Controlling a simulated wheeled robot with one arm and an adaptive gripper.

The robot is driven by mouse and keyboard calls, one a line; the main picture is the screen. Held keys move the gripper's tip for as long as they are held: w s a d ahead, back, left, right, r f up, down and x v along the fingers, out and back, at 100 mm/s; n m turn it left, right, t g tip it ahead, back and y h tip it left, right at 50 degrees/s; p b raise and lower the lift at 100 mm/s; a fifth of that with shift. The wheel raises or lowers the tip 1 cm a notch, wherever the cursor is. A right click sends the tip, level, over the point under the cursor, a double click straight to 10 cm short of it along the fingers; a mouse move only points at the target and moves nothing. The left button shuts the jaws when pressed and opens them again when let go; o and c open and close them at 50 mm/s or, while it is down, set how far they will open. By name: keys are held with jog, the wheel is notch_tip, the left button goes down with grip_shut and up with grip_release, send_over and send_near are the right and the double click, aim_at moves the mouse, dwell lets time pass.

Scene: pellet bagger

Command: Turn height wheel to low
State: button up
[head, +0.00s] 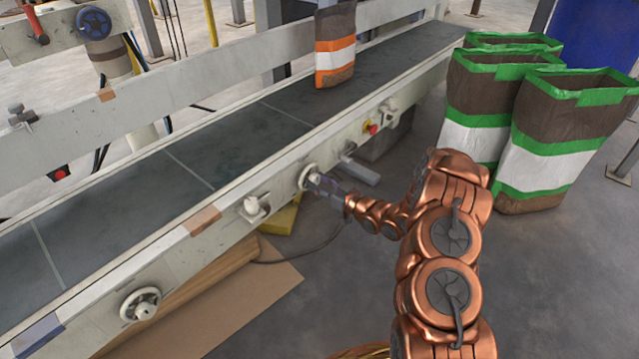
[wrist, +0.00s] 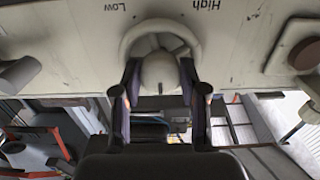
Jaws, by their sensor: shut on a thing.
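The height wheel (wrist: 126,45) is an off-white dial on the conveyor's side rail, with a rounded knob (wrist: 160,70) at its centre. The words "Low" (wrist: 115,6) and "High" (wrist: 206,5) are printed on the panel and appear upside down in the wrist view. My gripper (wrist: 160,82) has one finger on each side of the knob and is shut on it. A small dark mark shows on the knob's edge facing my gripper. In the head view the wheel (head: 306,174) is partly covered by my gripper (head: 318,183).
Another handwheel (head: 140,304) and a small fitting (head: 256,208) sit on the same rail. A red button (head: 372,128) is further along. Green-banded bags (head: 560,130) stand at right, and an orange-banded bag (head: 335,45) is on the belt (head: 180,155). Cardboard (head: 240,305) lies on the floor.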

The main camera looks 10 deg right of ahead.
jog(key=shift+c, duration=1.3)
jog(key=shift+r+p, duration=0.1)
jog(key=shift+p, duration=0.3)
